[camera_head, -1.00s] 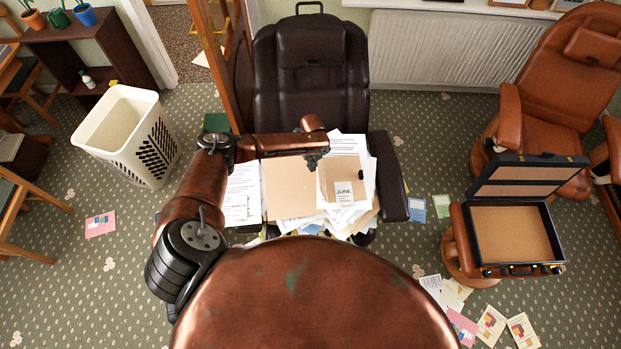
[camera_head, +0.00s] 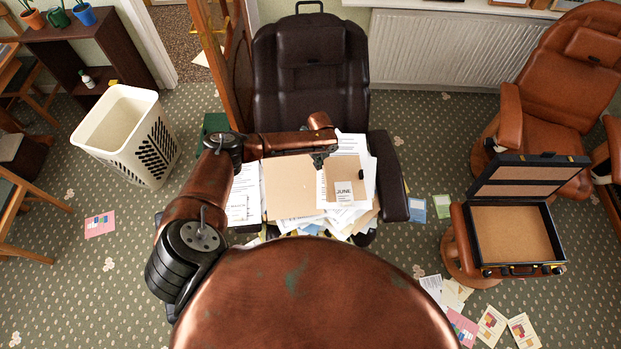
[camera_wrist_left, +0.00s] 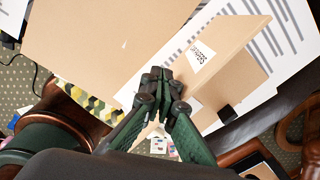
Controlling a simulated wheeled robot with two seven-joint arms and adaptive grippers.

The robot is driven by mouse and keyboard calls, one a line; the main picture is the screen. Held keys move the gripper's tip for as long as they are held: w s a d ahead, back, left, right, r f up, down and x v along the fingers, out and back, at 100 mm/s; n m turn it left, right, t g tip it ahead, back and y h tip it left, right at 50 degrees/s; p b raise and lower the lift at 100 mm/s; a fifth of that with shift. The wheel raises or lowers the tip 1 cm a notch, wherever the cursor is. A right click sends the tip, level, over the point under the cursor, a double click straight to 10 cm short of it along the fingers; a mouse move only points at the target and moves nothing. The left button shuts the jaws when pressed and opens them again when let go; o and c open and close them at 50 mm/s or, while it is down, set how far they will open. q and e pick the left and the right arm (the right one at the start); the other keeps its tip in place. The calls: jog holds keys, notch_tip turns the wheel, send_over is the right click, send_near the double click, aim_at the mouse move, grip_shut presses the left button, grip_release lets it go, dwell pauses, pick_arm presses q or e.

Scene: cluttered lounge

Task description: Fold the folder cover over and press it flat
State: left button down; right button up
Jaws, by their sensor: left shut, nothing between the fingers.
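A tan folder lies on papers on the dark chair. Its plain tan panel (camera_head: 290,188) is on the left, and a tan panel with a "JUNE" label (camera_head: 344,190) is on the right. In the left wrist view the plain panel (camera_wrist_left: 100,35) fills the upper left, and the labelled panel (camera_wrist_left: 235,45) looks tilted at the right. My left gripper (camera_head: 320,163) is over the folder, between the two panels. In the left wrist view its fingertips (camera_wrist_left: 160,75) are together and empty, close to the labelled panel's edge; contact is unclear. My right gripper is not in view.
Loose papers (camera_head: 240,195) spread under and around the folder. The dark chair (camera_head: 312,70) has a backrest behind and an armrest at right. A white basket (camera_head: 125,135) stands left, and an open briefcase (camera_head: 515,225) rests on a stool at right.

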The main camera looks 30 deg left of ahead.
pick_arm(q)
jog(key=shift+w+d, duration=0.2)
jog(key=shift+d, duration=0.15)
jog(key=shift+r, duration=0.1)
jog(key=shift+w+d+b, duration=0.7)
jog(key=shift+w+d, duration=0.1)
jog(key=shift+d, duration=0.35)
jog(key=r+p, duration=0.1)
jog(key=a+r+p, duration=0.1)
jog(key=r+p, duration=0.1)
jog(key=s+r+p, duration=0.1)
jog(key=r+p, duration=0.1)
jog(key=shift+s+a, duration=0.1)
jog(key=shift+a, duration=0.25)
dwell(0.6)
